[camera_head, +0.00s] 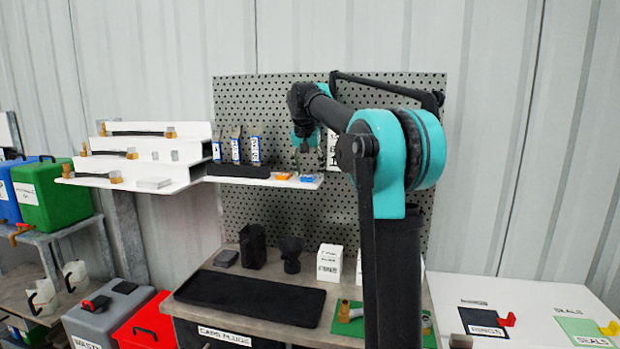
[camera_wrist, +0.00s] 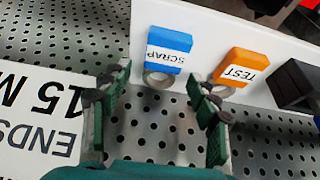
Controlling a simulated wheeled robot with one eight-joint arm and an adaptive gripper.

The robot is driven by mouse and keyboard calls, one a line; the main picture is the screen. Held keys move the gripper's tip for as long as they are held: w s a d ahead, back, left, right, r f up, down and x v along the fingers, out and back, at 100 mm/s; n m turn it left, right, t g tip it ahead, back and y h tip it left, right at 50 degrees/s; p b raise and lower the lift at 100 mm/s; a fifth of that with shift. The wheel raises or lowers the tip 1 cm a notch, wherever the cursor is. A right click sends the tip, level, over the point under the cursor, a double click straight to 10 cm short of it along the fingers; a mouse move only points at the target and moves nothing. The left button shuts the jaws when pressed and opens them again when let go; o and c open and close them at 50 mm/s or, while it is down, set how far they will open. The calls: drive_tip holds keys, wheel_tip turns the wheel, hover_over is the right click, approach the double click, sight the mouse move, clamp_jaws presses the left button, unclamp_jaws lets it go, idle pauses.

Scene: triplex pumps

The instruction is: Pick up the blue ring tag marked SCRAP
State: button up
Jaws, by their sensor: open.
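The blue ring tag marked SCRAP (camera_wrist: 170,50) lies on a white shelf (camera_wrist: 205,22) in the wrist view, its metal ring (camera_wrist: 158,80) toward my gripper. It also shows small and blue in the head view (camera_head: 307,178), near the shelf's right end. My gripper (camera_wrist: 160,85) is open and empty, its two fingers on either side of the ring's line in the picture. The blue body lies beyond the fingertips. I cannot tell the exact height gap. In the head view my gripper (camera_head: 303,150) is above the shelf, partly hard to make out.
An orange tag marked TEST (camera_wrist: 240,67) lies close beside the blue one, its ring near my right finger. A black block (camera_wrist: 292,88) sits farther right. A perforated panel (camera_wrist: 150,130) stands behind the shelf, with a white sign (camera_wrist: 40,115) on it.

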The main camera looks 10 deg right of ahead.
drive_tip(key=shift+c, duration=0.6)
drive_tip(key=c, duration=1.1)
drive_tip(key=shift+c, duration=0.2)
